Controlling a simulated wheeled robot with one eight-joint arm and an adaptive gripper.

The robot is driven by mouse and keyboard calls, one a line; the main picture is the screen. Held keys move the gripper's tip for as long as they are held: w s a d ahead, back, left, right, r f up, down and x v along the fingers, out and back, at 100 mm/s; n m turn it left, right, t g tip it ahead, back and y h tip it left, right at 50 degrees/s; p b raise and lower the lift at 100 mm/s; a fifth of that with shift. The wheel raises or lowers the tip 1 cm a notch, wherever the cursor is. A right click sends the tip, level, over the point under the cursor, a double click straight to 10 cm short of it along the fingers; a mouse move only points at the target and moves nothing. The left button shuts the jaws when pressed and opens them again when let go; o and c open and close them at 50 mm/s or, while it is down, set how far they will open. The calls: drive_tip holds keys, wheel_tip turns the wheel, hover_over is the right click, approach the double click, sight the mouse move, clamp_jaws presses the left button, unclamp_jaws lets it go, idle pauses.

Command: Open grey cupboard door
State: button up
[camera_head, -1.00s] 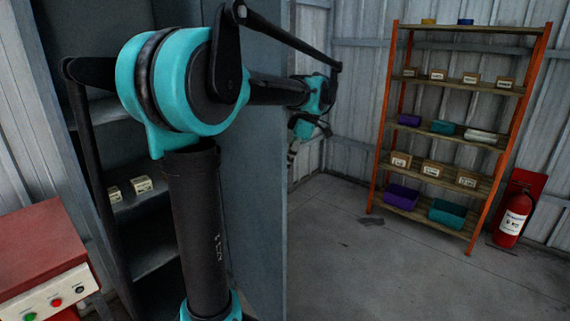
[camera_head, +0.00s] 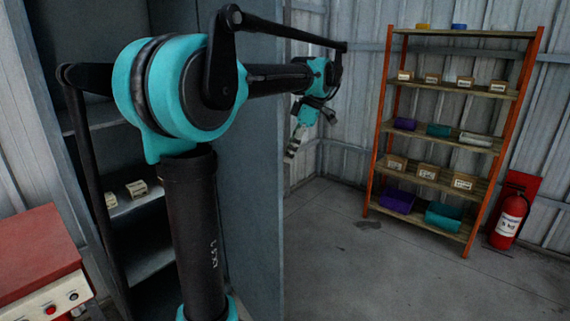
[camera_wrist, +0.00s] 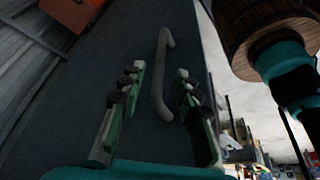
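The grey cupboard door (camera_head: 252,165) stands swung out, and the cupboard's dark interior with shelves (camera_head: 130,205) shows left of it in the head view. My arm reaches past the door's free edge to its outer side. My gripper (camera_head: 294,146) hangs there, close to the door's edge in the picture. In the wrist view, a grey bar handle (camera_wrist: 161,80) runs along the dark door face (camera_wrist: 95,75). My gripper (camera_wrist: 160,70) is open, with one finger on each side of the handle in the picture. I see no grip on it; the gap in depth is unclear.
A red control box (camera_head: 38,250) with buttons stands at the left. An orange-framed shelf rack (camera_head: 378,150) with boxes and bins stands at the back right, beside a red fire extinguisher (camera_head: 508,220). The concrete floor (camera_head: 370,270) between the door and rack is clear.

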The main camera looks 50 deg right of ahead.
drive_tip(key=v, duration=0.6)
drive_tip(key=shift+d, duration=0.1)
drive_tip(key=shift+c, duration=0.4)
